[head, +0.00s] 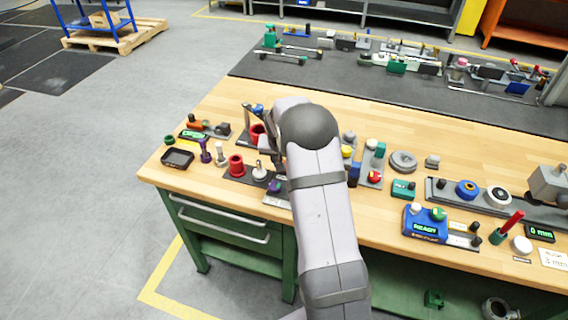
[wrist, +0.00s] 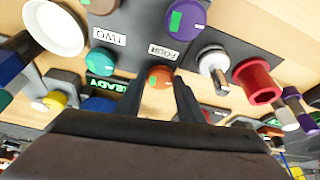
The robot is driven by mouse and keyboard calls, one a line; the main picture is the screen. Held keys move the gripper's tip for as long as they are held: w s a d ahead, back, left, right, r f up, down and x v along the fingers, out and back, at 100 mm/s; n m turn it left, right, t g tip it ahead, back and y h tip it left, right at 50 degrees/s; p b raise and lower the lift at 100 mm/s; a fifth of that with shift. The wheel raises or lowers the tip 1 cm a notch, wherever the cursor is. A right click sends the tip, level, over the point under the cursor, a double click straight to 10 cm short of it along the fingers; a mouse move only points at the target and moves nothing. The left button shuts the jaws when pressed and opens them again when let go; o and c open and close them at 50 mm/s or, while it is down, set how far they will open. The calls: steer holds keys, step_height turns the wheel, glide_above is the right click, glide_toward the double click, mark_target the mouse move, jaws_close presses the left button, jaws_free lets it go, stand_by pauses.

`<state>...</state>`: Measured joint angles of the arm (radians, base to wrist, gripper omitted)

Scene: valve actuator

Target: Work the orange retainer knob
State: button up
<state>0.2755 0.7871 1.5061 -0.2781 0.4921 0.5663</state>
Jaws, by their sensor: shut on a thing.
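In the wrist view, the orange knob (wrist: 160,77) sits on a dark panel, its round face with a small green mark turned to the camera. My gripper (wrist: 159,92) has one dark finger on each side of the knob and is shut on it. The finger tips' contact is partly hidden by the knob and the dark wrist body. In the head view my arm covers the place where my gripper works, and I cannot make out the orange knob there.
Near the knob in the wrist view are a teal knob (wrist: 102,61), a purple knob (wrist: 186,20), a silver-topped post (wrist: 212,62) and a red cup (wrist: 256,82). In the head view, a blue READY box (head: 426,224) stands right of my arm. A black tray (head: 177,158) lies at the left.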

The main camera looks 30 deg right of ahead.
steer(key=o, duration=1.1)
steer(key=shift+c, duration=0.2)
steer(key=shift+r, duration=0.1)
steer(key=b+v, duration=0.2)
steer(key=v, duration=0.5)
steer(key=shift+b, duration=0.3)
steer(key=s+a+f+n+g+y, duration=0.1)
steer(key=s+a, duration=0.4)
steer(key=s, duration=0.5)
steer(key=s+a+f+n+g+y, duration=0.1)
steer(key=s+a+n, duration=0.2)
steer(key=s+a, duration=0.3)
steer(key=s+a+n+g, duration=0.1)
steer(key=s+a+n, duration=0.2)
steer(key=s, duration=1.1)
steer(key=a, duration=0.3)
steer(key=shift+s+f+g+y, duration=0.2)
steer(key=shift+f+g+y, duration=0.2)
